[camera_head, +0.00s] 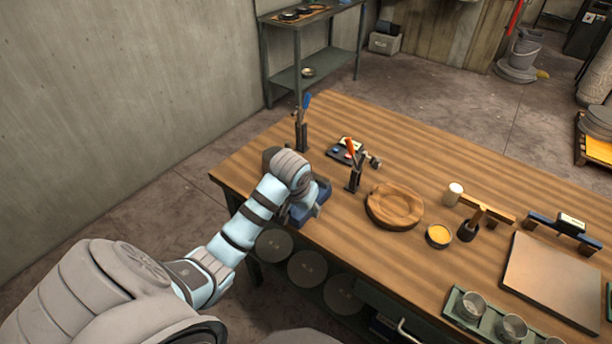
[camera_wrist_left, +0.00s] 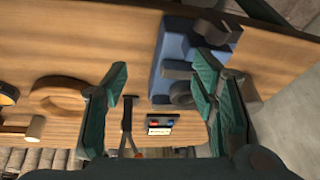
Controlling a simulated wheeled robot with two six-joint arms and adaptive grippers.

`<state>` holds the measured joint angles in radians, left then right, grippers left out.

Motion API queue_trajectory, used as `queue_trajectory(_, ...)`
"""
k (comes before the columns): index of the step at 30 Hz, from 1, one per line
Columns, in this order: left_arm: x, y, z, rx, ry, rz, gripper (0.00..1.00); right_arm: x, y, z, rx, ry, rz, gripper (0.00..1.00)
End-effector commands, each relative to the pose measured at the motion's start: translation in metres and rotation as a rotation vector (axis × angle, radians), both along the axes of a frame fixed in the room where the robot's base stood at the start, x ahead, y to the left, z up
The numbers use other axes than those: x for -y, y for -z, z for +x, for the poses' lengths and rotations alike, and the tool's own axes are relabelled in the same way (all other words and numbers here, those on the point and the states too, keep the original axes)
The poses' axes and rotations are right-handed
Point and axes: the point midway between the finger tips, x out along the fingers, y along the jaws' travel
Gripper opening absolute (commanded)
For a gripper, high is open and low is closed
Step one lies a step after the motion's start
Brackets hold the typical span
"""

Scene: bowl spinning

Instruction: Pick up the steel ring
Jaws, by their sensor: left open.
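A small dark grey ring (camera_wrist_left: 181,94), which looks like the steel ring, sits at the blue fixture (camera_wrist_left: 174,50) in the left wrist view. My left gripper (camera_wrist_left: 160,78) is open, with its green fingers apart above the table. The ring appears between the fingers, closer to the right one; I cannot tell the height gap. In the head view, my left wrist covers the fingers and the ring. Part of the blue fixture (camera_head: 312,205) shows beside it at the table's left front edge. My right gripper is not in view.
A round wooden block (camera_head: 395,206), a yellow-filled bowl (camera_head: 439,235) and a tray of cups (camera_head: 472,305) lie to the right. The table's far middle is clear.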

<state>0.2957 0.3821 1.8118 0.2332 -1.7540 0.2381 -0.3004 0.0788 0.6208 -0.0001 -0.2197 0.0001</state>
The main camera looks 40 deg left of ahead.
Motion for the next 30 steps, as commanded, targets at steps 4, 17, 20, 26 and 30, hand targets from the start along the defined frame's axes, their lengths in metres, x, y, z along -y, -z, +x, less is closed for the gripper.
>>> queue_trajectory(4,-0.033,-0.047,0.039,0.028,-0.109,-0.029,0.53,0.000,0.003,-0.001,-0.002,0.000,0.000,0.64)
queue_trajectory(17,-0.065,-0.027,0.083,0.043,-0.199,-0.074,0.53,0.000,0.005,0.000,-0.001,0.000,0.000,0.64)
queue_trajectory(20,-0.068,-0.009,0.090,0.044,-0.199,-0.073,0.53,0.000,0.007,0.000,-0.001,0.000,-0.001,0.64)
queue_trajectory(26,-0.071,0.019,0.100,0.044,-0.199,-0.073,0.53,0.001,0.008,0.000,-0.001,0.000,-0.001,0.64)
queue_trajectory(30,-0.075,0.044,0.108,0.045,-0.198,-0.072,0.53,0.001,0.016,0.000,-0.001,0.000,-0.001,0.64)
